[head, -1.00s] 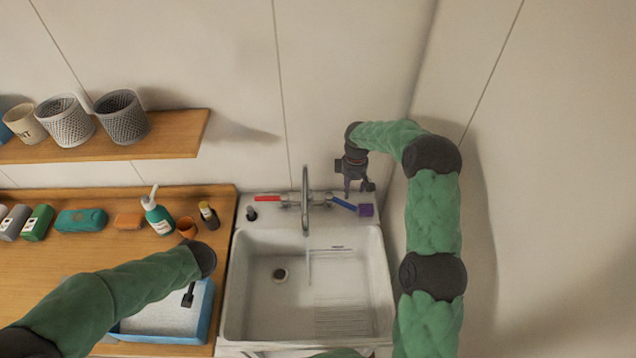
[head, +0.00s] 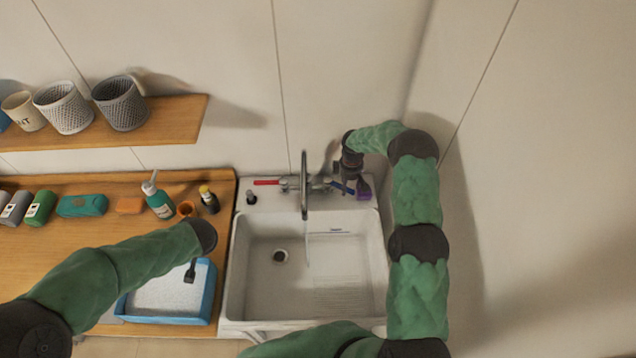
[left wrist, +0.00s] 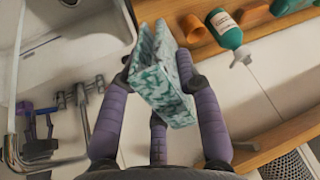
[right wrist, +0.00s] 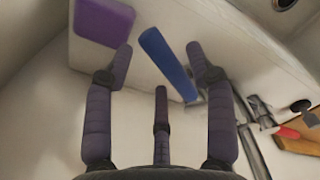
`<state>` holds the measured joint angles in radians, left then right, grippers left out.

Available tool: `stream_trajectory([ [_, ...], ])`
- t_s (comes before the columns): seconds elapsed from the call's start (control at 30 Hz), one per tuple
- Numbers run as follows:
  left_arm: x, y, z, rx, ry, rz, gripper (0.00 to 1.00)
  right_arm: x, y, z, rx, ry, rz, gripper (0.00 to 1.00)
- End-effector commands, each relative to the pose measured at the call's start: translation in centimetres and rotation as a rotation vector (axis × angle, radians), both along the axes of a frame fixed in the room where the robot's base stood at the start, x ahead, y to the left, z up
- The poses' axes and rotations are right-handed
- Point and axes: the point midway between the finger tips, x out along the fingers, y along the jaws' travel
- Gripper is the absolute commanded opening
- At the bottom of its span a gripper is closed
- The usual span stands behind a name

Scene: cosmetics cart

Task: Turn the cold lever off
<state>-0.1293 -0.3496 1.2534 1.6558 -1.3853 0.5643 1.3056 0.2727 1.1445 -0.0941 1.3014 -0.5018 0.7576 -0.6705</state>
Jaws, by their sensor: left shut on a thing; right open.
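The blue cold lever (head: 341,188) is on the right side of the faucet (head: 304,185), its handle pointing right. A thin stream of water (head: 307,248) falls from the spout. My right gripper (head: 350,180) is above the lever's outer end. In the right wrist view the blue lever (right wrist: 166,62) lies between the two open fingers (right wrist: 160,50), with no clear contact. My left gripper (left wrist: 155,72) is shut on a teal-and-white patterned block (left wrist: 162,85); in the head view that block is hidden. The red lever (head: 266,183) points left.
A purple block (head: 363,188) sits beside the blue lever, close to my right gripper. The white sink (head: 236,290) is below. A blue tray (head: 209,300), a teal bottle (head: 159,204) and an orange cup (head: 187,209) are on the wooden counter. A wall stands close on the right.

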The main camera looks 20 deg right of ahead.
Motion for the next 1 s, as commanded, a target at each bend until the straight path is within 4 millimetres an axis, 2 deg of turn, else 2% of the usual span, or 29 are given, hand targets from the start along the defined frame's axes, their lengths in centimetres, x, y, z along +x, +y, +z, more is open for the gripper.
stream_trajectory([
  [0.17,0.00,0.00,0.22,0.000,0.000,0.000,0.07,0.02,-0.04,-0.91,0.000,-0.001,-0.001,0.55],
  [0.47,0.01,0.00,0.21,0.000,0.000,0.000,0.07,0.02,-0.04,-1.04,0.000,-0.001,-0.001,0.55],
  [0.6,0.01,0.01,0.21,0.000,0.000,0.000,0.07,0.01,-0.02,-1.03,0.000,-0.001,-0.001,0.16],
  [0.67,0.01,0.01,0.21,0.000,0.000,0.000,0.07,0.01,-0.02,-1.04,0.001,-0.001,-0.001,0.00],
  [0.87,0.01,0.01,0.14,0.000,0.000,0.000,0.07,-0.04,-0.11,-1.06,0.001,-0.001,0.000,0.00],
  [1.0,0.00,0.01,-0.36,0.000,0.000,0.000,0.07,-0.27,-0.91,-1.16,0.000,-0.001,0.012,0.00],
])
